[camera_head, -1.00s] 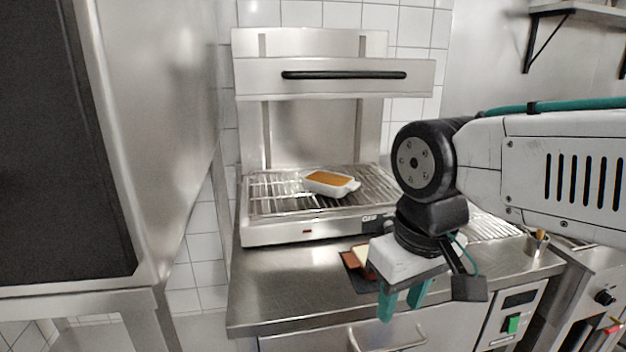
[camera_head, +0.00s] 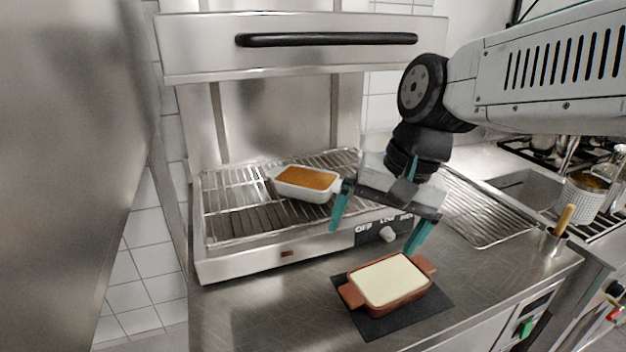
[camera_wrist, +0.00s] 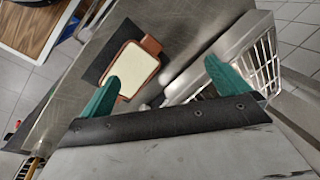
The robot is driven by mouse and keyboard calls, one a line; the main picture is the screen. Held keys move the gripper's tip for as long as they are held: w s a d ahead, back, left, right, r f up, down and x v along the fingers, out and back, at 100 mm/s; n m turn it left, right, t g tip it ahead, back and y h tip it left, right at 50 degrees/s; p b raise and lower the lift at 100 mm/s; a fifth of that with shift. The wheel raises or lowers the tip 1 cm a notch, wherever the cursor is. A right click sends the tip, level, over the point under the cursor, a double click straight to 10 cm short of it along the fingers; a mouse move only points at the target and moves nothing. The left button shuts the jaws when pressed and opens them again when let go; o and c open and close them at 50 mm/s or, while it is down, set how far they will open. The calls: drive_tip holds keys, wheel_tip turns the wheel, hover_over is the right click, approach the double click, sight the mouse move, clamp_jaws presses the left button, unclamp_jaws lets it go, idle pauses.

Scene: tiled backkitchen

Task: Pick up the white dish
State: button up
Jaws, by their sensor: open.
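The white dish (camera_head: 302,190) with a browned filling sits on the wire rack of the grill, left of my gripper in the head view. My gripper (camera_head: 378,236) has green fingers spread wide with nothing between them. It hangs above the front right of the grill, its left finger near the dish's right end; I cannot tell the exact gap. In the wrist view my open gripper (camera_wrist: 161,84) points toward the counter and the grill's edge. The white dish cannot be made out there.
A terracotta dish (camera_head: 388,284) with a pale filling stands on a dark mat (camera_head: 437,302) on the steel counter, below my gripper. The grill's upper hood (camera_head: 300,60) with its black handle overhangs the rack. A second wire rack (camera_head: 490,212) lies to the right.

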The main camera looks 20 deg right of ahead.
drive_tip(key=w+m+t+y, duration=0.2)
drive_tip(key=w+m+y, duration=0.1)
drive_tip(key=w+m, duration=1)
drive_tip(key=m+t+y, duration=0.1)
drive_tip(key=m+t, duration=0.1)
drive_tip(key=m, duration=0.5)
approach(307, 177)
drive_tip(key=shift+w+a+f, duration=0.2)
drive_tip(key=shift+a+f, duration=0.8)
drive_tip(key=shift+w+a+f+m+t, duration=0.15)
drive_tip(key=shift+w+f+m, duration=0.1)
drive_tip(key=shift+w+f, duration=0.15)
drive_tip(key=shift+w+a+f+m+t, duration=0.15)
drive_tip(key=shift+w+a+f+m, duration=0.1)
drive_tip(key=shift+w+f, duration=0.2)
drive_tip(key=x, duration=0.5)
drive_tip(key=shift+w+f, duration=0.2)
drive_tip(key=shift+f, duration=0.15)
drive_tip(key=shift+r, duration=0.1)
drive_tip(key=c, duration=1.3)
drive_tip(key=shift+o, duration=0.2)
